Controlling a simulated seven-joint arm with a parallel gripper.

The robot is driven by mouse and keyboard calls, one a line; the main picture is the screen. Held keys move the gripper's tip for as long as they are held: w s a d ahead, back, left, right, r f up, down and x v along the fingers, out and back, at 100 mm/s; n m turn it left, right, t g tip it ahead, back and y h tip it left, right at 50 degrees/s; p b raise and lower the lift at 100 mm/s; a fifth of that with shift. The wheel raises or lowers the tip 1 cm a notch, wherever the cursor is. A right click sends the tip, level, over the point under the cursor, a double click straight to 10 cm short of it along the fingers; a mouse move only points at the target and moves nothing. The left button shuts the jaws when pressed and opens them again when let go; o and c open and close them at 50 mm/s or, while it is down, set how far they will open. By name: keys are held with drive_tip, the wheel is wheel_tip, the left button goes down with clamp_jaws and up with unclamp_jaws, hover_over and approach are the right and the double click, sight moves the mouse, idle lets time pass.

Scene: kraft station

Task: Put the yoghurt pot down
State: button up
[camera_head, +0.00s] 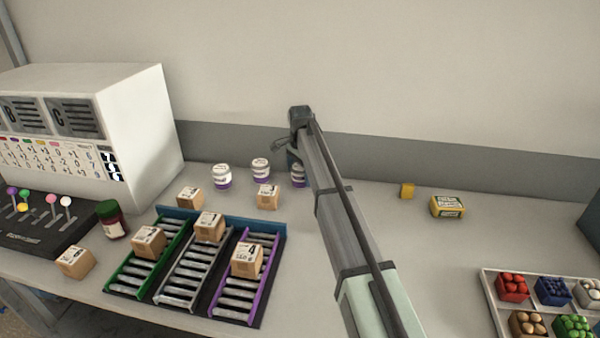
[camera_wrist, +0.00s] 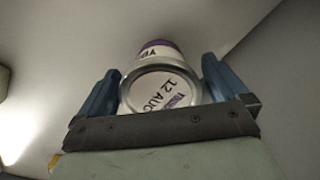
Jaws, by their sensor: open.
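A white and purple yoghurt pot (camera_head: 298,179) stands on the table at the back, partly hidden by my arm. My gripper (camera_head: 293,160) is over and around it. In the wrist view the pot (camera_wrist: 160,88) is between the two blue fingers of my gripper (camera_wrist: 161,66). Its lid faces the camera and reads "12 AUG". The fingers are open on either side of the pot. Two similar pots stand to the left, one nearer the middle (camera_head: 261,169) and one further left (camera_head: 222,177).
Small cardboard boxes (camera_head: 268,197) stand near the pots and on the coloured roller lanes (camera_head: 230,300) in front. A white machine (camera_head: 130,130) is at the left. A produce tray (camera_head: 489,294) is front right.

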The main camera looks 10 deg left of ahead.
sight(300, 166)
wheel_tip(300, 166, up, 12)
drive_tip(key=shift+r, duration=0.15)
idle(0.5)
drive_tip(key=shift+d, duration=0.1)
